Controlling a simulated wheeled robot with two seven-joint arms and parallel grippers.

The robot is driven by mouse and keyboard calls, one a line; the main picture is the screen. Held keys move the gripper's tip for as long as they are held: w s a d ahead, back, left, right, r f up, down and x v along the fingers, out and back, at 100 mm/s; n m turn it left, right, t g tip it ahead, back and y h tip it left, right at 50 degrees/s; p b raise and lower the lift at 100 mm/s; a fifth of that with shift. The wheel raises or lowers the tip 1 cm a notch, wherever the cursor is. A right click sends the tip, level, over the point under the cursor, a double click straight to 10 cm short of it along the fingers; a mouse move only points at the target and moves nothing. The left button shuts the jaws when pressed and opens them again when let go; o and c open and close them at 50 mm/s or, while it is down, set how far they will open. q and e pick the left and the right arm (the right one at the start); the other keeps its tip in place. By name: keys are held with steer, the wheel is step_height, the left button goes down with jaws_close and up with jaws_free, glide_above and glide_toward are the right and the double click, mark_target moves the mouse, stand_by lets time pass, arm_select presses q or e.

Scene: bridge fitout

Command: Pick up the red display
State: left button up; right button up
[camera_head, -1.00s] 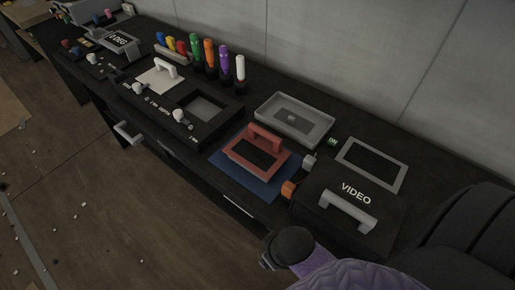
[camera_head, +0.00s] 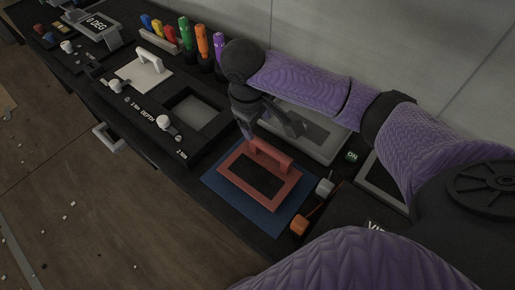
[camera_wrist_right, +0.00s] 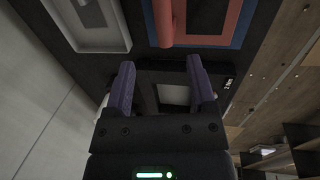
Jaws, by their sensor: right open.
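The red display (camera_head: 258,178) is a red frame around a dark screen, with a raised red bar handle along its far side. It lies flat on a blue mat (camera_head: 222,190) on the black console. My right gripper (camera_head: 272,132) is open and empty, just beyond the handle and above the console. In the right wrist view, the open fingers (camera_wrist_right: 160,68) point toward the console, with the red handle (camera_wrist_right: 164,22) ahead of them near the top edge and apart from them. My left gripper is not in view.
A grey tray (camera_head: 325,147) lies behind the display, partly hidden by my right arm. Grey and orange knobs (camera_head: 299,225) stand to its right. A black panel with a square recess (camera_head: 197,112) is to the left, with coloured markers (camera_head: 202,42) behind it.

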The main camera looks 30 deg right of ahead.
mark_target(265, 144)
steer(key=f, duration=0.1)
steer(key=f+b, duration=0.1)
steer(key=f, duration=0.1)
steer(key=s+f, duration=0.1)
steer(key=shift+d+f+b, duration=0.2)
steer(key=shift+d+b, duration=0.1)
steer(key=shift+d, duration=0.1)
steer(key=f, duration=0.1)
steer(key=f+b, duration=0.1)
steer(key=f, duration=0.1)
steer(key=d+f+b, duration=0.1)
steer(key=f, duration=0.1)
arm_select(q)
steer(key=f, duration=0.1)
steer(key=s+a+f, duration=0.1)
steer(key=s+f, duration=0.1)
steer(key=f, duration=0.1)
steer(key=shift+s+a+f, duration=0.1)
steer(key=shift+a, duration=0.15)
arm_select(e)
steer(key=shift+r, duration=0.1)
steer(key=shift+w, duration=0.1)
jaws_close()
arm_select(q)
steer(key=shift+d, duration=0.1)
